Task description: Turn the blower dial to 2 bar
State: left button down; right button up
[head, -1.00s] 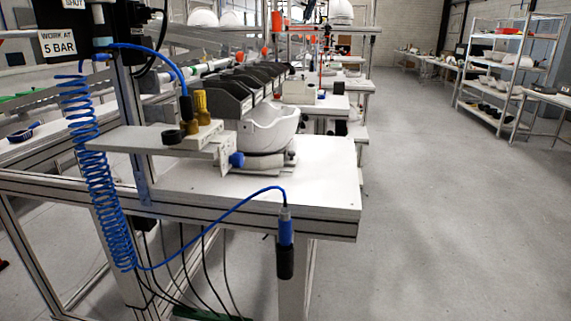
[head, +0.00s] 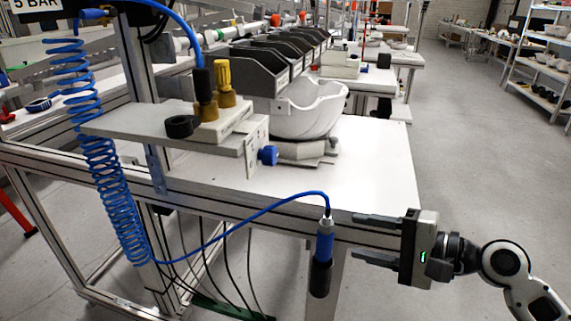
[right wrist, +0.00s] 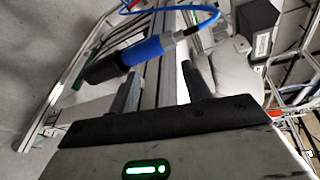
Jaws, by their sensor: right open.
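The blower (head: 324,246), a blue and black tool, hangs by its blue hose at the front edge of the bench; it also shows in the right wrist view (right wrist: 139,53). My right gripper (head: 353,237) is open and empty. Its two fingers point left, a short way right of the blower and apart from it. A blue knob (head: 268,155) sits on the side of a grey block under the shelf, and a black round part (head: 182,126) lies on top. I cannot tell which is the blower dial, and no pressure scale shows. My left gripper is not in view.
The bench top (head: 375,165) is bare at its right end. A white helmet shell (head: 310,108) stands on a base behind the blue knob. A coiled blue hose (head: 92,150) hangs at left. A sign (head: 35,4) reading 5 BAR is cut off. Open floor lies to the right.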

notch_tip(320, 180, up, 13)
jog(key=s+d+m+g+y, duration=0.1)
jog(key=m+g+y, duration=0.1)
jog(key=g+y, duration=0.15)
pick_arm(q)
jog(key=p, duration=0.1)
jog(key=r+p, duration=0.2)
jog(key=p, duration=0.1)
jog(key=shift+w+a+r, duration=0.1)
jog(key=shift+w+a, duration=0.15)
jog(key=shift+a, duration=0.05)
pick_arm(e)
send_near(276, 157)
jog(key=shift+t+y, duration=0.35)
jog(key=x, duration=0.8)
jog(key=shift+s+a+f, duration=0.1)
jog(key=shift+a+f, duration=0.15)
jog(key=shift+a, duration=0.1)
jog(key=shift+c, duration=0.2)
jog(key=c, duration=0.9)
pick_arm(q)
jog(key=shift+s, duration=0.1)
pick_arm(e)
jog(key=shift+c, duration=0.2)
